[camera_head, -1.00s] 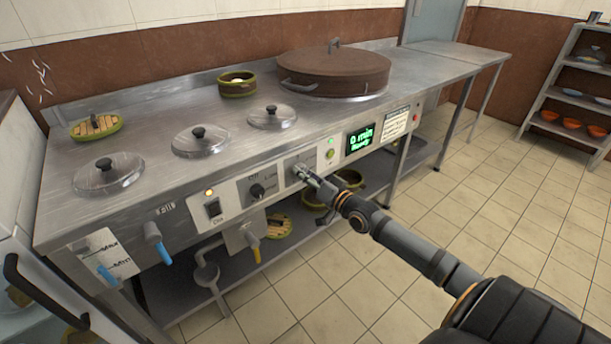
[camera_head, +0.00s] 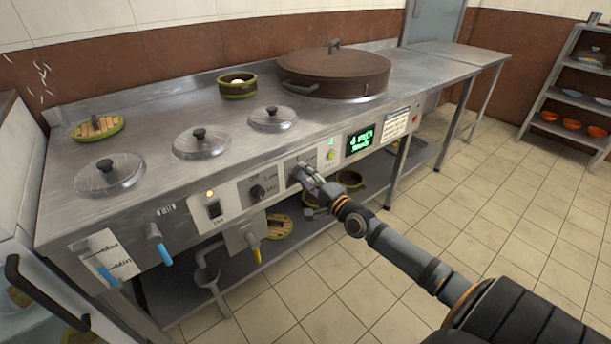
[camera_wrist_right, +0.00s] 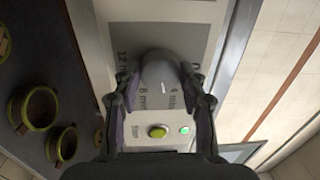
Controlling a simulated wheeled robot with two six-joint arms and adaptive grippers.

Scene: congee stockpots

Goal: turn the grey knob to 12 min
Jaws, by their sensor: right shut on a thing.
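The grey knob (camera_wrist_right: 160,72) sits on a grey dial plate in the right wrist view. Printed labels around it include 12, 8 min and 4 min. A small white mark shows on the knob, near the 4 min side. My right gripper (camera_wrist_right: 160,88) is shut on the knob, one finger on each side. In the head view, my right gripper (camera_head: 305,178) is at the front panel and largely hides the knob. The green display (camera_head: 361,140) to its right appears to read 4 min, Ready. My left gripper is not in view.
A green button (camera_wrist_right: 157,131) labelled Start and a lit green lamp (camera_wrist_right: 184,130) are close to the gripper. A black knob (camera_head: 257,191) and a dark switch (camera_head: 214,209) are further left on the panel. Open floor lies in front of the counter.

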